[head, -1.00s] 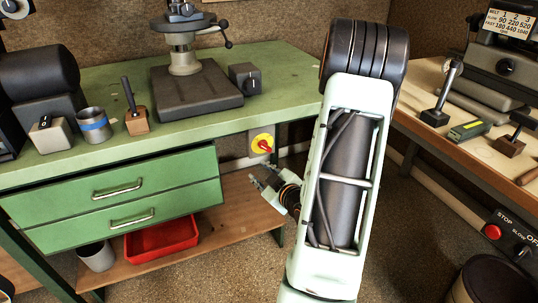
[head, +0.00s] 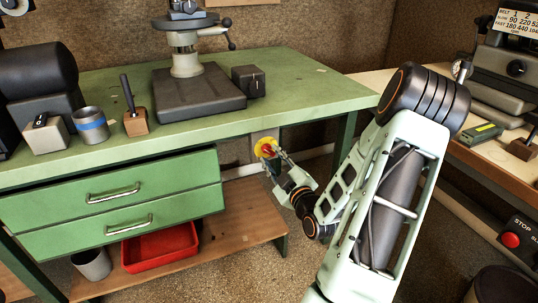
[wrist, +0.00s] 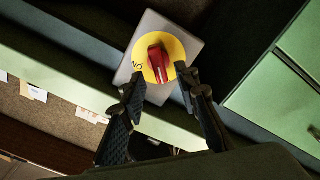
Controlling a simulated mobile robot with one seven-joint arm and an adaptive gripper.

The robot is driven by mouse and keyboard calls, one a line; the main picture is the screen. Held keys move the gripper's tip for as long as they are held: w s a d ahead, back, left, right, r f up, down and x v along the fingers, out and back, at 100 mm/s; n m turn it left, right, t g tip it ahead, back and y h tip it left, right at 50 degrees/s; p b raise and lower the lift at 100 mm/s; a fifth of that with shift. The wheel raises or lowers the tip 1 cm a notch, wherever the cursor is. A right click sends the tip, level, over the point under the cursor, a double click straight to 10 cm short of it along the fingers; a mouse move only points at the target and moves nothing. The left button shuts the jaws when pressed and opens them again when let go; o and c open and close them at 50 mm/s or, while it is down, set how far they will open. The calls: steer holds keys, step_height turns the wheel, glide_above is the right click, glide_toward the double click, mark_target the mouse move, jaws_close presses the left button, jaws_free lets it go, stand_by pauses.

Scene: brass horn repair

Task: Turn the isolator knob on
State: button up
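The isolator knob (wrist: 157,62) is red and sits on a round yellow plate (wrist: 177,47) on a grey box (wrist: 150,25) in the wrist view. In the head view the red knob (head: 267,149) shows on its yellow plate below the edge of the green bench. Lettering that looks like "ON" is on the plate, seen rotated. My gripper (wrist: 157,80) is open, with its two fingers spread on either side of the knob's near end. I cannot tell whether either finger touches it. In the head view my gripper (head: 273,158) points at the knob.
The green bench (head: 310,85) has a drill press (head: 185,65) and a small dark box (head: 249,80) on it. Two drawers (head: 110,190) are left of the knob. A red tray (head: 160,250) lies on the low shelf. A second bench (head: 465,165) stands at right.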

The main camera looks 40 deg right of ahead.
mark_target(268, 150)
steer(key=shift+x, duration=1.45)
steer(key=shift+c, duration=0.4)
jaws_close()
